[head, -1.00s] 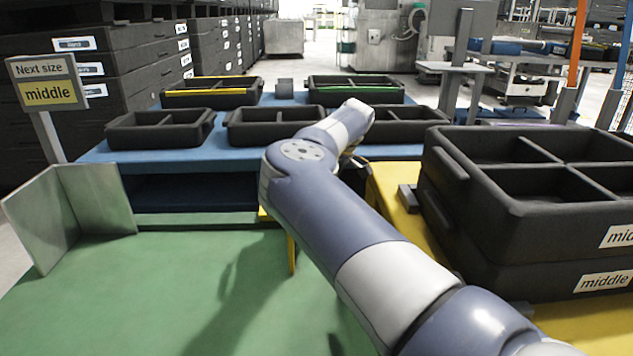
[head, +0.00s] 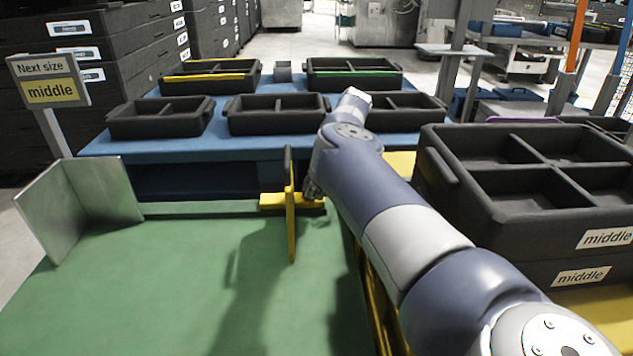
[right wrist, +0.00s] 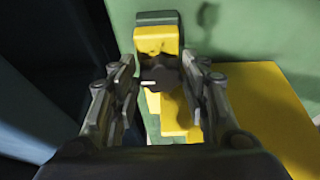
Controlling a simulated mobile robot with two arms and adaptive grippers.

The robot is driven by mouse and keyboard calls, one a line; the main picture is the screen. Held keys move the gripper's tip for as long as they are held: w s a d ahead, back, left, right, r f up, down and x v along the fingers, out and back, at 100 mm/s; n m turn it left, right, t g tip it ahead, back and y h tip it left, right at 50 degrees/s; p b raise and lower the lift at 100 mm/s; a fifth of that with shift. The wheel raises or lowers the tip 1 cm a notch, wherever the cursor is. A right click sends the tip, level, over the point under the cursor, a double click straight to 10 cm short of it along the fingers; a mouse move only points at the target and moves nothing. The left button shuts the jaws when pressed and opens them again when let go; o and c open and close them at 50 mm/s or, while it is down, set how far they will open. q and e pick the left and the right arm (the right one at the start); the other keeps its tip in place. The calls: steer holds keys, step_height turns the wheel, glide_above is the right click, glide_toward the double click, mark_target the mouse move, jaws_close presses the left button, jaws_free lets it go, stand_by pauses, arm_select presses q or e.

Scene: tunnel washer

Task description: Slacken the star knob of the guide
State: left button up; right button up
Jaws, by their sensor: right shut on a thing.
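The guide (head: 290,215) is a yellow upright plate with a dark top edge on the green table; a yellow foot piece (head: 275,201) lies behind it. In the right wrist view the guide's yellow end (right wrist: 157,40) stands straight ahead. The dark star knob (right wrist: 160,76), with a small white mark, sits in front of it between my right fingers. My right gripper (right wrist: 162,92) is shut on the knob. In the head view the right gripper (head: 311,188) is at the guide's right side, partly behind my forearm, and the knob cannot be made out. My left gripper is in neither current view.
A sign (head: 50,82) reads "Next size middle". A bent metal plate (head: 85,205) stands on the green table (head: 150,290) at left. Stacked dark crates labelled "middle" (head: 520,215) stand close right of my arm. Several dark trays stand on the blue table (head: 200,145) behind.

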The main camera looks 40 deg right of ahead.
steer(key=o, duration=0.8)
steer(key=v, duration=1.2)
